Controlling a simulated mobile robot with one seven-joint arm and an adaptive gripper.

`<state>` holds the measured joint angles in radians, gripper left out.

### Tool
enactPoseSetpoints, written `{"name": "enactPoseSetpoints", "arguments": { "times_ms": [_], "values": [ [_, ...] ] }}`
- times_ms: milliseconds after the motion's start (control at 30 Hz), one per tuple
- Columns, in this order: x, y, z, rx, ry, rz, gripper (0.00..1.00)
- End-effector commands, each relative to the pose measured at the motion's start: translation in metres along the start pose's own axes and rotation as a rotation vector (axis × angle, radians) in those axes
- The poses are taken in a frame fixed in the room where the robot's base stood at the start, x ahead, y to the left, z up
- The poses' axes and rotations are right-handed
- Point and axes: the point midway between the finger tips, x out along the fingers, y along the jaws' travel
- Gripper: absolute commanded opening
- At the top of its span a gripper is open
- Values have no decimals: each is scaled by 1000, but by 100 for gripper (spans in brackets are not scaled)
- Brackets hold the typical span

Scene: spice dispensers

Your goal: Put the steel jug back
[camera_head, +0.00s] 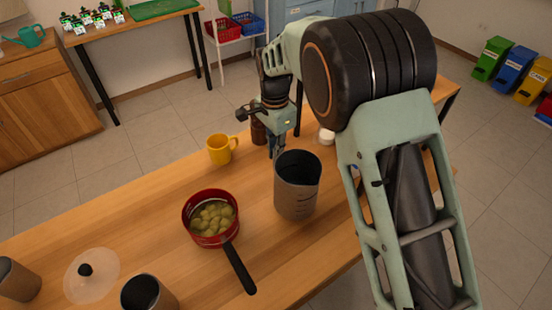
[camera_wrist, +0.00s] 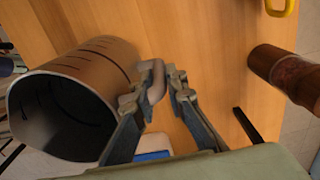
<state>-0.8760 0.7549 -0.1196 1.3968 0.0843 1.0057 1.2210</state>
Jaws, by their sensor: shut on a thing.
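The steel jug (camera_head: 297,195) is a tall grey vessel with a dark inside and dark level marks. In the head view it stands upright over the right part of the wooden table (camera_head: 120,230); I cannot tell whether its base touches the wood. It fills the left of the wrist view (camera_wrist: 95,75), with its mouth facing the camera. My gripper (camera_head: 274,150) is at the jug's far side. In the wrist view my gripper's fingers (camera_wrist: 158,88) are closed around the jug's grey handle. The jug hides part of the fingertips in the head view.
A red pan (camera_head: 187,213) with yellowish lumps stands left of the jug, its black handle pointing forward. A yellow mug (camera_head: 219,149), a brown bottle (camera_head: 258,132) and a white item (camera_head: 326,136) are near the back edge. A clear lid (camera_head: 100,275) and grey cylinders (camera_head: 150,295) are front left.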

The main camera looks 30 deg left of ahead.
Motion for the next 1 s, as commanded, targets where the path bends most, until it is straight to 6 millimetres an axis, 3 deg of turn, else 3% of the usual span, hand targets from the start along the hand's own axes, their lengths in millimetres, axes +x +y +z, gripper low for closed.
{"name": "enactPoseSetpoints", "arguments": {
  "times_ms": [233,600,633,767,1000],
  "values": [
    [30,-2,0,0,0,1,0],
    [35,-2,0,0,1,-1,0],
    [36,-2,0,0,0,0,13],
    [35,-2,0,0,0,0,28],
    [35,-2,0,0,0,1,30]
  ]
}}
